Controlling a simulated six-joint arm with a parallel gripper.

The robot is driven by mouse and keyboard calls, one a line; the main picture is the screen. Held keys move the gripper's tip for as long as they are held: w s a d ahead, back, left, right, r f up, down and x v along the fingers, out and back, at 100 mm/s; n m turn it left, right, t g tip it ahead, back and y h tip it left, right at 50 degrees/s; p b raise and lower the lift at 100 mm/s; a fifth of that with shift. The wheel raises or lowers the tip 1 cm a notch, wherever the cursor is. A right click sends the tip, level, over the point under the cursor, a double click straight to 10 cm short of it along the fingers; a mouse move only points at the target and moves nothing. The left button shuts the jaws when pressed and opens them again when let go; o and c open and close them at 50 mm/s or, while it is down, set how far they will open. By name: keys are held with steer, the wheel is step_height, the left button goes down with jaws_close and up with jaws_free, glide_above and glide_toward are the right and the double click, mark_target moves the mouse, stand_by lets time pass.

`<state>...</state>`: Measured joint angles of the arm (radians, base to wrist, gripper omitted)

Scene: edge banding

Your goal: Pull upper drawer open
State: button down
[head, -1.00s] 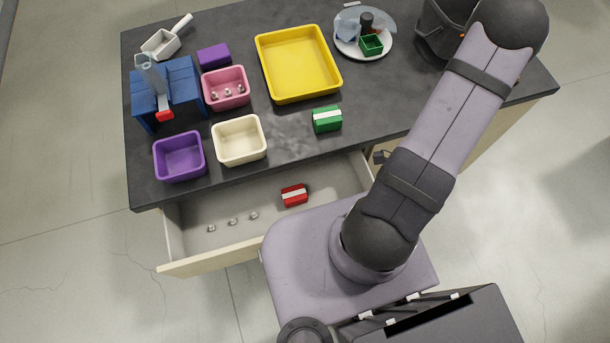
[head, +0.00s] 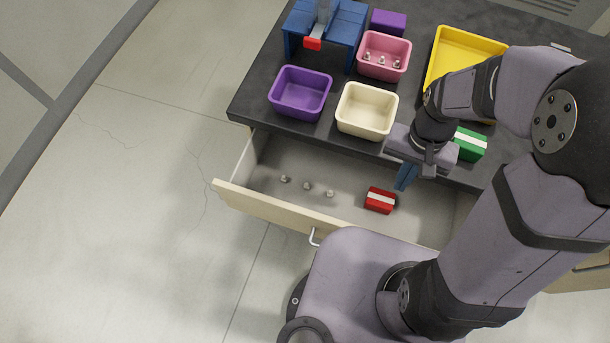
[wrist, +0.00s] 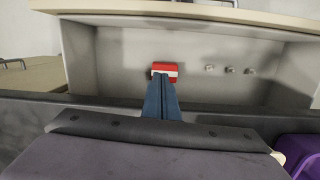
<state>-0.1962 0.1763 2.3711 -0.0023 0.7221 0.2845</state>
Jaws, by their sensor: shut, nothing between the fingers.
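The upper drawer (head: 270,207) stands open below the dark worktop; its pale front panel and metal handle (head: 314,238) face away from the worktop. Inside lie a red block with a white band (head: 380,200) and several small metal pieces (head: 307,186). My gripper (head: 403,183) is shut and empty, its blue fingers pointing down over the drawer's inner side by the worktop edge. In the wrist view, the fingertips (wrist: 161,82) overlap the lower edge of the red block (wrist: 165,69); whether they touch cannot be told. The drawer front (wrist: 200,14) runs along the top.
On the worktop (head: 415,50) are a purple bin (head: 300,92), a cream bin (head: 366,110), a pink bin (head: 384,57), a yellow tray (head: 440,55), a blue stand (head: 340,28) and a green block (head: 470,144) close by my gripper. Floor left of the drawer is clear.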

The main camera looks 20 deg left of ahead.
steer(key=s+a+n+g, duration=0.1)
steer(key=s+a+g, duration=0.1)
steer(key=a, duration=1.3)
steer(key=s+a+g, duration=0.1)
steer(key=s+a, duration=0.1)
steer(key=a, duration=1.3)
steer(key=p+x, duration=0.2)
steer(key=x, duration=0.8)
steer(key=shift+a+f, duration=0.2)
steer(key=shift+f, duration=0.05)
steer(key=s+p, duration=0.1)
steer(key=s, duration=1.2)
steer(key=shift+s, duration=0.2)
steer(key=shift+r, duration=0.1)
